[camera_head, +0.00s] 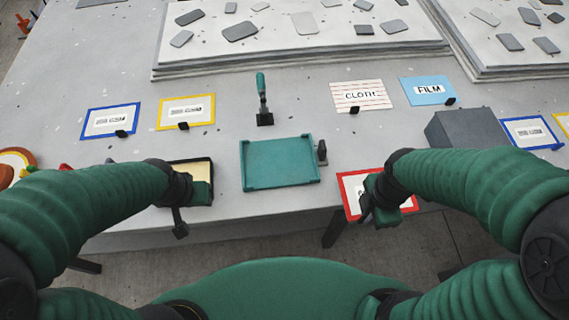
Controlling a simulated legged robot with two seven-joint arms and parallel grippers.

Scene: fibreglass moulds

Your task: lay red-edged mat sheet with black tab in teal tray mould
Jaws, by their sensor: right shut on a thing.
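The red-edged mat sheet (348,186) is white with a red border, at the table's front edge right of the mould. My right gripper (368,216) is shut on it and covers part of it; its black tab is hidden. The teal tray mould (281,164) lies in the middle near the front edge, open upward and empty, apart from the sheet. My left gripper (181,228) hangs at the front edge left of the mould, in front of a cream dark-rimmed pad (198,163); its finger opening cannot be made out.
A teal-handled tool (262,98) stands behind the mould, and a small dark piece (322,153) is at its right side. Blue-edged (109,121), yellow-edged (186,111), CLOTH (361,95) and FILM (428,89) sheets lie around. A grey block (466,130) is at right.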

